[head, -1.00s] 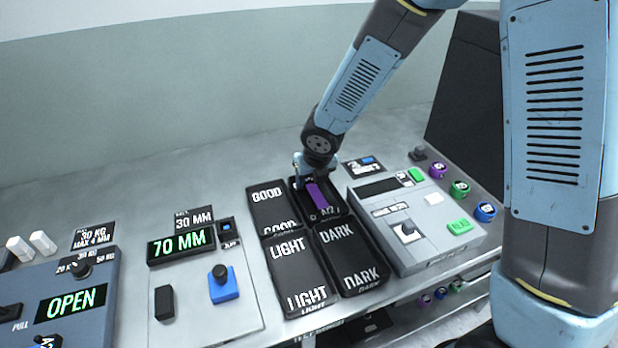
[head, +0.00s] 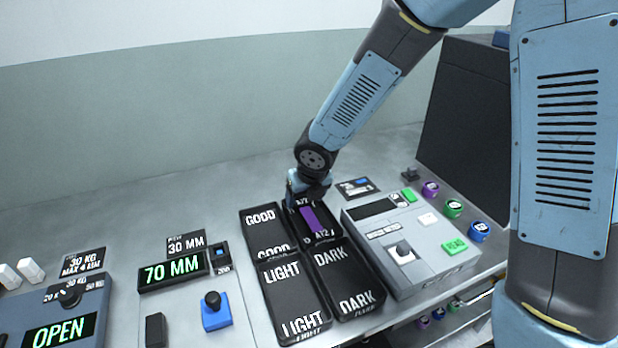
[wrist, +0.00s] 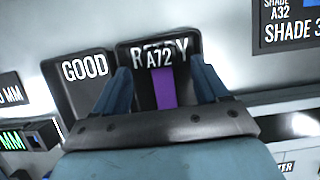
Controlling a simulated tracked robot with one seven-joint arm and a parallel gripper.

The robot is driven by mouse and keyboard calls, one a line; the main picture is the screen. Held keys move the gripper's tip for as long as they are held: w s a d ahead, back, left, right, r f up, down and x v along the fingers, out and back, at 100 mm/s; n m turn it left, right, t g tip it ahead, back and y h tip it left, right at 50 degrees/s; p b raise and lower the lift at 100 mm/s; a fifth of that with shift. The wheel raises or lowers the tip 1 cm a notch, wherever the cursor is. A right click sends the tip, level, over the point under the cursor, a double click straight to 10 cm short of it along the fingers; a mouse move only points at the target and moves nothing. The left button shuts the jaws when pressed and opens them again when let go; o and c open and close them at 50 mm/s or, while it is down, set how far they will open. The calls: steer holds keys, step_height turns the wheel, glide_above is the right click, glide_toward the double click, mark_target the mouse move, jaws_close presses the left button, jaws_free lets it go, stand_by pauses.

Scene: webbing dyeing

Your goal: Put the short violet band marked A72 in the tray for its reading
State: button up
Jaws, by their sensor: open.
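The short violet band (head: 311,217) lies in a black tray (head: 331,237) right of the GOOD tray. In the wrist view the band (wrist: 164,90) shows its A72 tag; the tag covers the middle of the tray's lettering, which starts with R and ends in Y. My gripper (wrist: 163,85) is open, with one finger on each side of the band and visible gaps between. In the head view my gripper (head: 305,195) is at the far end of that tray and hides part of it. I cannot tell how far the fingertips are above the tray.
The GOOD tray (head: 262,232), LIGHT tray (head: 281,292) and DARK tray (head: 352,282) stand close around. A grey reader (head: 425,262) with a dark display and a green READ button is just right. Coloured rolls (head: 453,208) stand beyond it. A panel showing 70 MM (head: 172,271) is left.

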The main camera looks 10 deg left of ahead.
mark_target(315, 218)
steer(key=v, duration=1)
steer(key=shift+d+r, duration=0.1)
steer(key=s+d+r+m+h, duration=0.1)
steer(key=d+r+m, duration=0.2)
steer(key=d+m, duration=0.35)
steer(key=d+r+m+t+h, duration=0.1)
steer(key=d+r+m, duration=0.3)
steer(key=d+m, duration=0.25)
steer(key=s+d+r+m+h, duration=0.1)
steer(key=d+r+m, duration=0.2)
steer(key=d+m, duration=0.35)
steer(key=s+d+r+m, duration=0.2)
steer(key=s+d+m, duration=0.4)
steer(key=m, duration=0.5)
steer(key=s+d+r+m, duration=0.3)
steer(key=s+d+m, duration=0.3)
steer(key=m, duration=0.6)
steer(key=shift+s+d+r+t+y, duration=0.25)
steer(key=shift+d+r+t+y, duration=0.05)
steer(key=shift+d+t, duration=0.1)
